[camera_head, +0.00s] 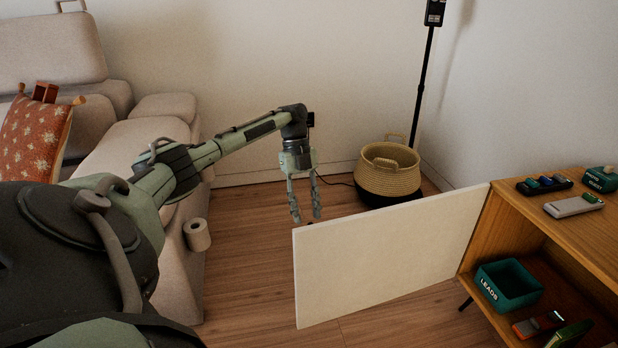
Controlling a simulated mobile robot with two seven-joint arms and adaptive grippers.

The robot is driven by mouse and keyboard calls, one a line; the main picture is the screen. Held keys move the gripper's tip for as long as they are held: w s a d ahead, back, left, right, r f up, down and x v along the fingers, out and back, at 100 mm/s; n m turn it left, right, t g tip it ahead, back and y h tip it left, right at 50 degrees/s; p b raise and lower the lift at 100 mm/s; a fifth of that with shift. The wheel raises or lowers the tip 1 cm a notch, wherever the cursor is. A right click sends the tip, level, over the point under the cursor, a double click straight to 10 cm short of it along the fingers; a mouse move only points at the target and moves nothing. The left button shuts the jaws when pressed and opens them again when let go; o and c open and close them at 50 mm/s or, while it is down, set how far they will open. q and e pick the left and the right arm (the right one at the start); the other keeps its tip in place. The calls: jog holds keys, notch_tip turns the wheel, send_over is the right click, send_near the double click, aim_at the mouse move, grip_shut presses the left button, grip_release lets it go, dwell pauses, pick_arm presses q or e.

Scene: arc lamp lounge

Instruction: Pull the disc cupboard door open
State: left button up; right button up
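The disc cupboard door (388,262) is a pale cream panel. It stands swung well out from the wooden cupboard (562,218), joined at the cupboard's left front edge. The cupboard's inside shows at the right. My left gripper (306,218) points down just behind the door's free left end, near its top corner. Its two fingers are apart with nothing seen between them. The fingertips are close to the door's top edge; I cannot tell whether they touch it. My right gripper is not in view.
A teal box marked LEADS (508,286) and small devices are inside the cupboard. Remotes (574,205) and a green box (601,179) lie on top. A woven basket (389,173) stands behind the door. A beige sofa (140,135) fills the left. Wooden floor (245,275) is clear left of the door.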

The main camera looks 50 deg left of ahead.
pick_arm(q)
jog(key=v, duration=0.5)
jog(key=shift+r, duration=0.1)
dwell(0.5)
